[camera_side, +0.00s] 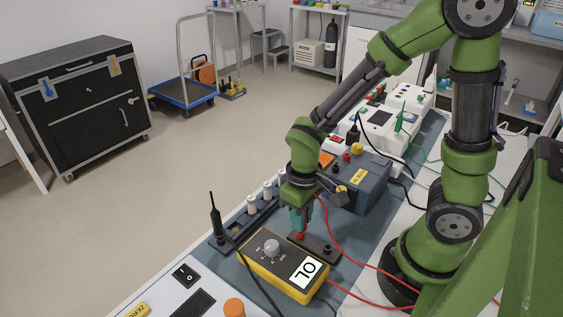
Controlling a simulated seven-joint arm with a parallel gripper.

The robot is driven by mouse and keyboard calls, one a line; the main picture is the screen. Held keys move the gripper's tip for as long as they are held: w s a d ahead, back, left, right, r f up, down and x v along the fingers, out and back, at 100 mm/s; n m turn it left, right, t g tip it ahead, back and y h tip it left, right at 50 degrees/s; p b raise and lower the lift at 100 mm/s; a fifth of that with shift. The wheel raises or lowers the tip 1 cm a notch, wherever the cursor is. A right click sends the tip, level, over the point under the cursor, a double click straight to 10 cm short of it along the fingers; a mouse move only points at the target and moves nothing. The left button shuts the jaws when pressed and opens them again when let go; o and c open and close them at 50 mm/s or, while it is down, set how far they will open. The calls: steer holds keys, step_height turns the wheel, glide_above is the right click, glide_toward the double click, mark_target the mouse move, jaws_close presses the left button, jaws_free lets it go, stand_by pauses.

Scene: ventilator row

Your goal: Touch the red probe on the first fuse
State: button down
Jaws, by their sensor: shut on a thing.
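My gripper (300,218) points down over a dark holder block (318,247), just behind the yellow multimeter (262,262). It is shut on the red probe, which is mostly hidden by the fingers; a red part (300,236) shows just below them, at the holder. I cannot tell whether the probe is still seated there. A red lead (327,232) runs from the gripper down to the right. Several white fuses (267,190) stand upright in a dark row left of my gripper. The meter display (306,271) reads OL.
A black probe (215,217) stands upright at the row's near end, its black lead crossing the meter. A blue-grey power unit (362,184) stands behind my gripper. An orange knob (234,307) and a black switch (186,274) are at the front. Red cables lie right of the meter.

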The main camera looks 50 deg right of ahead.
steer(key=shift+r, duration=0.1)
steer(key=shift+r, duration=2.4)
steer(key=w+d+r+m, duration=0.2)
steer(key=w+d+m, duration=0.1)
steer(key=w+d, duration=0.3)
steer(key=m, duration=0.3)
glide_toward(282, 171)
steer(key=shift+f, duration=1)
steer(key=shift+f, duration=0.5)
steer(key=shift+r, duration=0.1)
step_height(282, 171, up, 7)
stand_by(0.6)
